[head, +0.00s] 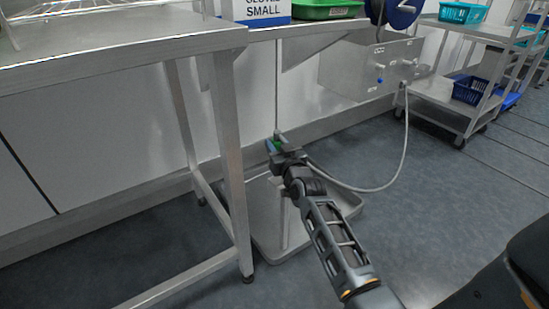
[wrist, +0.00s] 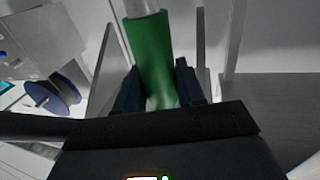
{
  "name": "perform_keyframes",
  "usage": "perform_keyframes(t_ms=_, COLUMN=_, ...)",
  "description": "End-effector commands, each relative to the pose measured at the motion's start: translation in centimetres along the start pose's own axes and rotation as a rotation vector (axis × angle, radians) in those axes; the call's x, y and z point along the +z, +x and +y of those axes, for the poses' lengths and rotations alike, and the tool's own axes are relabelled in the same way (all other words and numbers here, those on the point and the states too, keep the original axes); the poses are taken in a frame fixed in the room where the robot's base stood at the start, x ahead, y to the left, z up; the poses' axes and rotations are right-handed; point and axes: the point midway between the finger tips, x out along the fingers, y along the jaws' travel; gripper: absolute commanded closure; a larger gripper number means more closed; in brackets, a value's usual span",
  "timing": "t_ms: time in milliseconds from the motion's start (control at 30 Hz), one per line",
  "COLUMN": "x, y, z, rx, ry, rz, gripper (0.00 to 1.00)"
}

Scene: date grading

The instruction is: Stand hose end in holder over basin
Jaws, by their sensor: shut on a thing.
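My gripper (head: 277,148) is shut on the hose end, whose green sleeve (wrist: 152,55) stands between the two fingers (wrist: 158,92) in the wrist view. A pale pipe continues from the sleeve at the top of that view. In the head view only a bit of green (head: 273,146) shows at the jaws. The grey hose (head: 385,183) loops from the wall box to the gripper. The shallow grey basin (head: 262,212) lies on the floor below the gripper. An upright grey post (head: 283,222) stands in it, its top hidden by my gripper. I cannot tell whether the hose end touches the holder.
A steel table (head: 120,53) with legs stands close on the left. A wall box (head: 375,70) with a blue hose reel (head: 398,12) is behind, right. A wheeled rack (head: 440,105) with blue baskets stands farther right.

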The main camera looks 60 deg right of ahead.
Motion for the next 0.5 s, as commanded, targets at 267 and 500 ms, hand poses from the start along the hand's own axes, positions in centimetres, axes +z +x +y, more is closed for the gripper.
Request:
perform_keyframes(t_ms=267, x=2.2, y=0.8, z=0.8, rx=-0.001, ry=-0.001, rz=0.002, gripper=1.00)
perform_keyframes(t_ms=500, x=4.2, y=0.8, z=0.8, rx=-0.001, ry=-0.001, rz=0.003, gripper=1.00)
